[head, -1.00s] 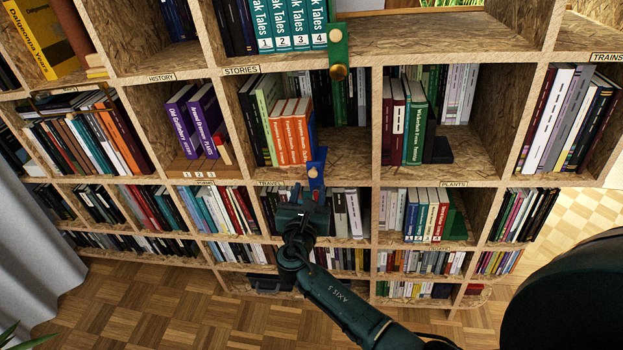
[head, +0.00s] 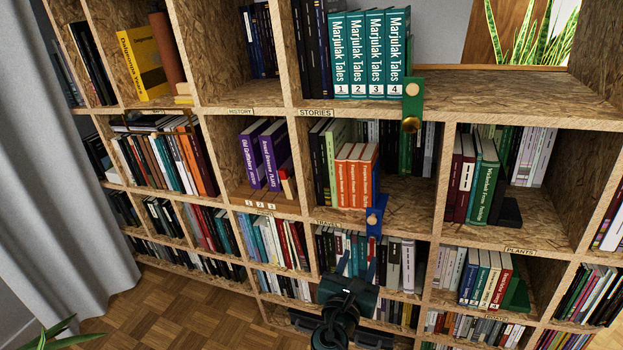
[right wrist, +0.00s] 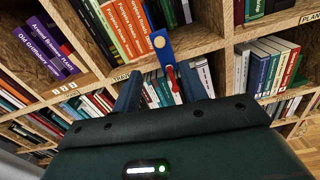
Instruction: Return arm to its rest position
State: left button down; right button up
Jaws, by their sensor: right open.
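My right gripper (head: 356,266) is low in the middle of the head view, in front of the shelf row under the TRAVEL label. Its two dark fingers point up toward the bookcase, are apart and hold nothing. My left gripper is out of view.
The OSB bookcase (head: 400,228) fills most of the head view, with books in many compartments. A grey curtain (head: 70,190) hangs at the left. Parquet floor (head: 190,305) is clear at the lower left.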

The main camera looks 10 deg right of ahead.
jog(key=s+f+m+g+y+p, duration=0.45)
jog(key=s+m+y+p, duration=0.2)
jog(key=s+m, duration=0.35)
pick_arm(q)
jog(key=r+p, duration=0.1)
jog(key=p, duration=0.1)
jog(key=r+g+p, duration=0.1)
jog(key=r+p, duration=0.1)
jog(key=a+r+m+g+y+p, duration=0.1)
jog(key=p, duration=0.1)
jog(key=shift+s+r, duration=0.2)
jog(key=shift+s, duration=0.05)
pick_arm(e)
jog(key=s+a+r+m+y, duration=0.2)
jog(key=s+r+m+y, duration=0.1)
jog(key=s+m, duration=0.3)
jog(key=s+a+r+m+y, duration=0.3)
jog(key=s+r+m, duration=0.1)
jog(key=m, duration=0.6)
jog(key=shift+s+m, duration=0.3)
jog(key=shift+s, duration=0.55)
jog(key=shift+d, duration=0.1)
